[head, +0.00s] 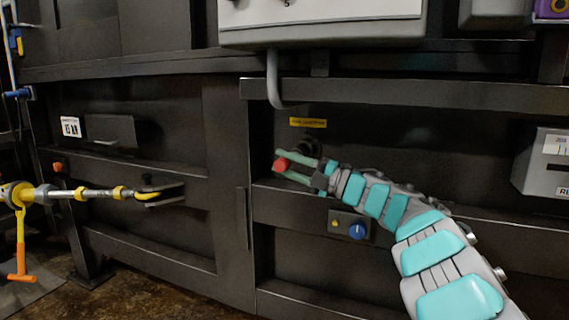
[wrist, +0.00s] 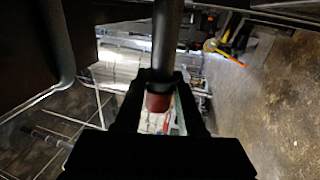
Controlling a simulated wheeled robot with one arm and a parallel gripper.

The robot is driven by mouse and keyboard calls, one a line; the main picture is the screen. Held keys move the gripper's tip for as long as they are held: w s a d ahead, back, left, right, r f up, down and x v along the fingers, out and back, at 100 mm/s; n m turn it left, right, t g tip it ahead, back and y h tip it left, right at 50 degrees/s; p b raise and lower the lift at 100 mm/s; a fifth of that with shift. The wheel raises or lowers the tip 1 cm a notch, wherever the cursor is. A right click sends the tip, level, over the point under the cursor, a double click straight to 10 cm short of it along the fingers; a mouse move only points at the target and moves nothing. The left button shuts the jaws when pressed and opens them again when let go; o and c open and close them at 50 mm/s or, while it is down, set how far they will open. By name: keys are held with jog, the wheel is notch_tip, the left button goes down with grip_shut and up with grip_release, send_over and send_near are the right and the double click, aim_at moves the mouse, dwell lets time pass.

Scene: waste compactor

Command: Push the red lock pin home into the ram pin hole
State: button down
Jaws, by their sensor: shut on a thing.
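The red lock pin (head: 282,165) shows as a red knob at the fingertips of my gripper (head: 283,163), in front of the dark machine wall. My gripper is shut on it, one pale green finger on each side. In the wrist view the red end of the pin (wrist: 158,102) sits between the dark fingers (wrist: 159,88), and a grey cylinder runs from it to the top edge. A dark round fitting (head: 309,146) shows behind the fingers, under a yellow label (head: 308,122). I cannot make out the ram pin hole or how deep the pin sits.
A grey box (head: 320,22) with a bent pipe (head: 273,80) hangs above my gripper. A small panel with a blue knob (head: 357,231) is below my wrist. A grey box (head: 545,160) is at the right. A yellow-ended rod (head: 95,193) extends at the left.

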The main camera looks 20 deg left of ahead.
jog(key=shift+w+d+p, duration=0.1)
jog(key=shift+w+p, duration=0.95)
jog(key=shift+w, duration=0.15)
jog(key=shift+w+d+p, duration=0.15)
jog(key=shift+w+p, duration=2)
jog(key=shift+p, duration=0.7)
dwell(0.6)
jog(key=shift+c, duration=2.1)
grip_release()
jog(key=shift+c, duration=0.4)
jog(key=b+v, duration=0.3)
jog(key=v, duration=0.4)
